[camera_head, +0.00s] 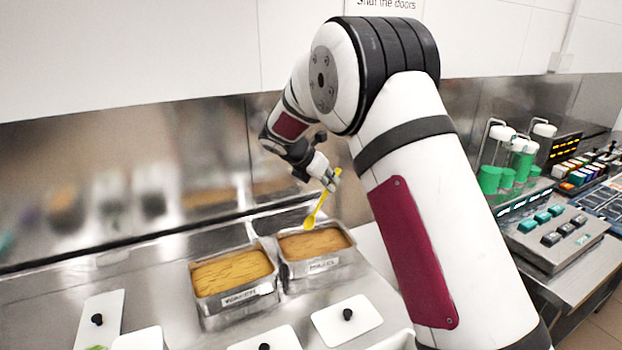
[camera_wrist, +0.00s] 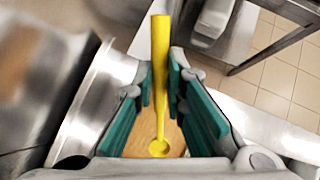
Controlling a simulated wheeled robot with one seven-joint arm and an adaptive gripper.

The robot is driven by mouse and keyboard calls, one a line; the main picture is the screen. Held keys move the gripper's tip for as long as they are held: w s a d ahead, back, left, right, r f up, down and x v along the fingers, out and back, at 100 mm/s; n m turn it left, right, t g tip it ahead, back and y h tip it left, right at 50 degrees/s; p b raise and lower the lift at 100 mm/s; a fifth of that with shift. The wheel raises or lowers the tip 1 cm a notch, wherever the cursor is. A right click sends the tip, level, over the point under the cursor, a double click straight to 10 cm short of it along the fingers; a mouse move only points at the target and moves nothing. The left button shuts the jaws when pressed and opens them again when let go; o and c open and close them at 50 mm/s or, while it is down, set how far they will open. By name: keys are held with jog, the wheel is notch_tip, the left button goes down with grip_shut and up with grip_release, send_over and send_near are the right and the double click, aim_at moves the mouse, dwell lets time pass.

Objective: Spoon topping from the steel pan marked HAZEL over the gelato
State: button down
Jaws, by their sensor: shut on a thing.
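My gripper (camera_head: 331,180) is shut on a yellow spoon (camera_head: 316,208), bowl pointing down. In the wrist view the spoon (camera_wrist: 160,70) runs between the green finger pads of my gripper (camera_wrist: 165,100). The spoon's bowl looks empty and appears just above or at the far part of the right steel pan (camera_head: 318,266), which holds a tan-brown topping (camera_head: 314,244). A left steel pan (camera_head: 236,302) with a more golden topping (camera_head: 232,273) stands beside it. Both pans have front labels too blurred to read surely, so I cannot tell which says HAZEL. I cannot make out the gelato.
White lids with black knobs lie in front of the pans, one (camera_head: 347,320) at the right and one (camera_head: 99,320) at the left. A steel back wall (camera_head: 120,180) stands close behind. Green-filled containers (camera_head: 490,178) and a button box (camera_head: 556,238) stand at the right.

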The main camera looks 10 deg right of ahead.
aim_at(320, 204)
jog(key=shift+w+d+f+b, duration=0.15)
jog(key=shift+f+b, duration=0.15)
jog(key=shift+f, duration=0.7)
jog(key=shift+w+d+f+b, duration=0.15)
jog(key=shift+f+b, duration=0.1)
jog(key=shift+f, duration=0.75)
jog(key=shift+s+a+f+p, duration=0.25)
jog(key=shift+s+a+f, duration=0.55)
jog(key=shift+a, duration=0.2)
jog(key=shift+s+a+f+p, duration=0.3)
jog(key=shift+s+a+f, duration=0.35)
jog(key=shift+a+f, duration=0.3)
jog(key=shift+s+a+f+p, duration=0.25)
jog(key=shift+s+a+f, duration=0.5)
jog(key=shift+a, duration=0.3)
jog(key=shift+w+d+r+g+y+b, duration=0.4)
jog(key=shift+w+d+r+y, duration=0.15)
jog(key=shift+d+r, duration=0.2)
jog(key=shift+w+d+r+g+y+b, duration=0.4)
jog(key=shift+w+d+r+y, duration=0.15)
jog(key=shift+d+r, duration=0.2)
jog(key=shift+w+d+f+y+b, duration=0.1)
jog(key=shift+w+d+y+b, duration=0.25)
jog(key=shift+d+y, duration=0.2)
jog(key=shift+w+d+g+y+b, duration=0.65)
jog(key=shift+d+g+y+b, duration=0.2)
jog(key=shift+g+y+b, duration=0.1)
jog(key=shift+w+d+r, duration=0.1)
jog(key=shift+d+r, duration=0.05)
jog(key=shift+r, duration=0.1)
